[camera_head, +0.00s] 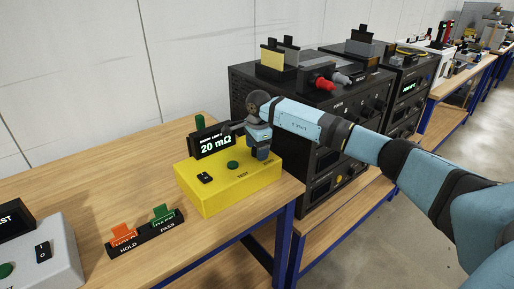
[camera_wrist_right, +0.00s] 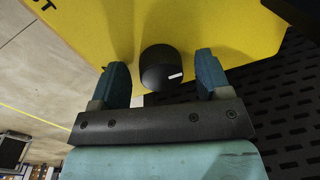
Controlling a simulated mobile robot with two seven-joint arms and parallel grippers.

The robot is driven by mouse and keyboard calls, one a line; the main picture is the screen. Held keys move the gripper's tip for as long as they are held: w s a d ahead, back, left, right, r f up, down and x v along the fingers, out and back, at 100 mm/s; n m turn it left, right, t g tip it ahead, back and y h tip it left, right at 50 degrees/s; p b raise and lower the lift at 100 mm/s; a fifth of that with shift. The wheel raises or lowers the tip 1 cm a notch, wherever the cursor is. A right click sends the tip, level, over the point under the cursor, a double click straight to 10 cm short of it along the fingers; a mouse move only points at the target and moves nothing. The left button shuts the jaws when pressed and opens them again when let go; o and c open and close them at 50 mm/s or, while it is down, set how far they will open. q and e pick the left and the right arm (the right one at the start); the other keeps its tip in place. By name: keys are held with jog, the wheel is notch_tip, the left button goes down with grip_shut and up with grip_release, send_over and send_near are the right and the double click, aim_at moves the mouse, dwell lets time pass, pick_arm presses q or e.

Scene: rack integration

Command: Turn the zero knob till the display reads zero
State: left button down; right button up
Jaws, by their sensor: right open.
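The yellow tester (camera_head: 228,186) sits near the right end of the wooden bench. Its tilted black display (camera_head: 213,146) reads 20 mΩ. Its front carries a green button (camera_head: 232,165) and a black switch (camera_head: 205,178). In the head view my right gripper (camera_head: 260,150) is over the tester's right end and hides the knob there. In the right wrist view a black knob (camera_wrist_right: 161,68) with a white mark stands on the yellow face. My right gripper (camera_wrist_right: 168,82) is open, with one finger on each side of the knob and visible gaps. My left gripper is out of view.
A black rack of instruments (camera_head: 320,95) stands close to the right of the tester. A small black holder (camera_head: 145,235) with orange HOLD and green PASS tags lies on the bench in front. A grey device (camera_head: 45,255) is at the lower left. The bench's back left is clear.

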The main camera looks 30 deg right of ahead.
jog(key=shift+c, duration=0.5)
jog(key=c, duration=0.8)
jog(key=shift+c, duration=0.2)
jog(key=shift+m, duration=0.3)
jog(key=m, duration=0.3)
jog(key=shift+w+m, duration=0.1)
jog(key=shift+m, duration=0.2)
jog(key=m, duration=0.3)
jog(key=shift+m+h+p, duration=0.3)
jog(key=m, duration=0.3)
jog(key=shift+w+m, duration=0.1)
jog(key=shift+m, duration=0.2)
jog(key=m+p, duration=0.1)
jog(key=m, duration=0.3)
jog(key=shift+d+g, duration=0.1)
jog(key=shift+g, duration=0.3)
jog(key=shift+m, duration=0.3)
